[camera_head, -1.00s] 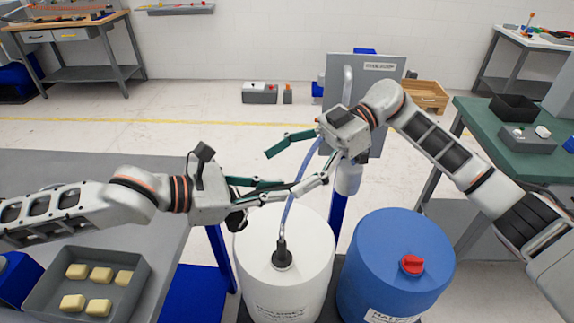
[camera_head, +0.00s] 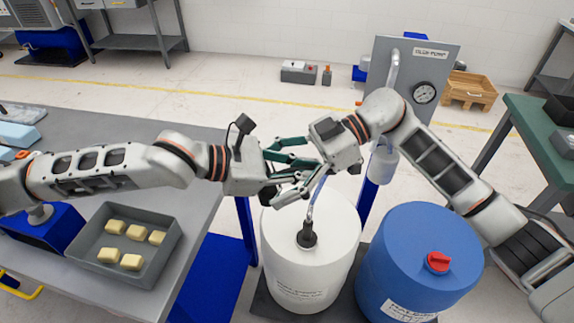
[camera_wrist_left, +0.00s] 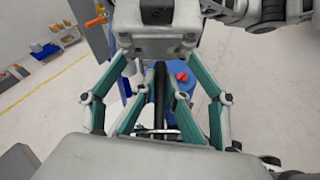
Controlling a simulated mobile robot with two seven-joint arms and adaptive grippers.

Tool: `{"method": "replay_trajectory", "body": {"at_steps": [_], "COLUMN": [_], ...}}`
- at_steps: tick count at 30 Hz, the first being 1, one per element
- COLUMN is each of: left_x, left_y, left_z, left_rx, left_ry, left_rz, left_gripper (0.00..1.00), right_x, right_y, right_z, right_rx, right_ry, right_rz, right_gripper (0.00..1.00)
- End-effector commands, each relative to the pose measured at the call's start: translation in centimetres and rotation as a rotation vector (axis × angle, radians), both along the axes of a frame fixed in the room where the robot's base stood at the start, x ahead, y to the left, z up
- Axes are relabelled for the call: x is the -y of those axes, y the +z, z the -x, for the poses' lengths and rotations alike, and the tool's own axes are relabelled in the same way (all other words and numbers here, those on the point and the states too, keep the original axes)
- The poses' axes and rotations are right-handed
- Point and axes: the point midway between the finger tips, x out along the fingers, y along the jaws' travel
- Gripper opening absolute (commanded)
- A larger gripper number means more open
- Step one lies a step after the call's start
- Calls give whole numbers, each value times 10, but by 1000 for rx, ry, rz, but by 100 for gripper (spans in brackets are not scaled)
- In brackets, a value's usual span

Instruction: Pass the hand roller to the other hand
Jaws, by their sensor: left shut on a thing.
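The hand roller shows as a dark upright handle (camera_wrist_left: 160,92) between the fingers in the left wrist view. In the head view a black part (camera_head: 268,194), apparently of it, shows below the left fingers; the rest is hidden. My left gripper (camera_head: 297,172) is shut on the roller. My right gripper (camera_head: 290,160) faces it closely, and their fingers overlap in the head view. In the left wrist view the right gripper's palm (camera_wrist_left: 155,42) is just beyond the handle, with its green fingers spread apart on either side. I cannot tell whether they touch the handle.
A white drum (camera_head: 310,260) with a hose and a blue drum (camera_head: 420,255) with a red cap stand below the grippers. A grey tray (camera_head: 172,250) of yellow blocks is on the left bench (camera_head: 200,138). A gauge panel (camera_head: 410,62) stands behind; a green table (camera_head: 530,125) is right.

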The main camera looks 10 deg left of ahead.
Motion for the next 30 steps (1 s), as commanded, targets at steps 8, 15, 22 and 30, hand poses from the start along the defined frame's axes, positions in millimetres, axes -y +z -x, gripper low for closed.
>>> {"method": "replay_trajectory", "body": {"at_steps": [8,15,22,30], "left_x": [0,0,0,0], "left_y": [1,1,1,0], "left_z": [0,0,0,0], "left_rx": [1,1,0,0], "left_ry": [-1,-1,0,0], "left_rz": [1,1,1,0], "left_gripper": [0,0,32,32], "right_x": [-4,-4,-4,-4], "right_y": [-2,-2,-1,-1], "right_z": [2,2,2,2], "right_rx": [0,0,0,1], "right_ry": [-1,0,0,-1], "right_rz": [0,0,-1,-1], "right_gripper": [82,46,36,36]}}
